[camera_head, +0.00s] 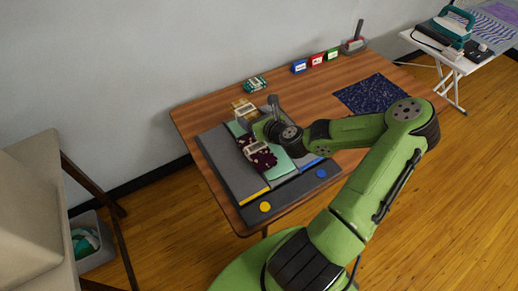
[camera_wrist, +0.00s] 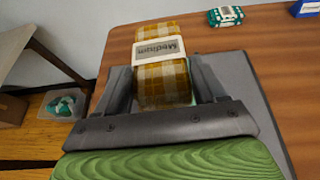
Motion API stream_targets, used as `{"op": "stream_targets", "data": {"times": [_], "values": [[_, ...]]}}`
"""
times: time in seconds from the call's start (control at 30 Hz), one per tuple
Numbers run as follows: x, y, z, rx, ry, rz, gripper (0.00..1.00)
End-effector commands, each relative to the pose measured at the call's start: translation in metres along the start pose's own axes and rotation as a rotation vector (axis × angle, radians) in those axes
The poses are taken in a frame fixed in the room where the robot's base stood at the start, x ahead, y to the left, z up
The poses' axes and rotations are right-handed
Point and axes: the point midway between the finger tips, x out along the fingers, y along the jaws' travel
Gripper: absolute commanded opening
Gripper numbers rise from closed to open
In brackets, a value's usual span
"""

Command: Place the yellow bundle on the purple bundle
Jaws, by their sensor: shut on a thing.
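The yellow bundle is a folded yellow-and-white plaid cloth with a white band reading "Medium". In the wrist view the yellow bundle (camera_wrist: 152,92) sits between the fingers of my gripper (camera_wrist: 163,88), which is shut on it. In the head view the yellow bundle (camera_head: 242,107) shows at the upper part of the grey board, just left of my gripper (camera_head: 255,118). The purple bundle (camera_head: 262,159), dark with pale spots and a pale band, lies on the board nearer the front, apart from the yellow one. Its far side is close beneath my wrist.
The grey board (camera_head: 228,168) has green, yellow and blue parts. An ironing board stands at right; a grey bin (camera_head: 95,258) is at lower left.

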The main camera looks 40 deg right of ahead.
Motion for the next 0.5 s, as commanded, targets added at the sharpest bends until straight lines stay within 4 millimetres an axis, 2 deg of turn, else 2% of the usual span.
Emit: {"op": "stream_targets", "data": {"times": [0.03, 0.2, 0.3, 0.37, 0.5], "values": [[-0.004, -0.023, -0.006, 0.004, -0.004, -0.013, 0.38], [-0.032, -0.081, -0.018, 0.011, -0.002, -0.022, 0.38], [-0.045, -0.098, -0.023, 0.018, -0.002, -0.033, 0.38], [-0.049, -0.102, -0.026, 0.022, -0.001, -0.037, 0.38], [-0.039, -0.103, -0.055, 0.028, -0.003, -0.036, 0.38]]}}
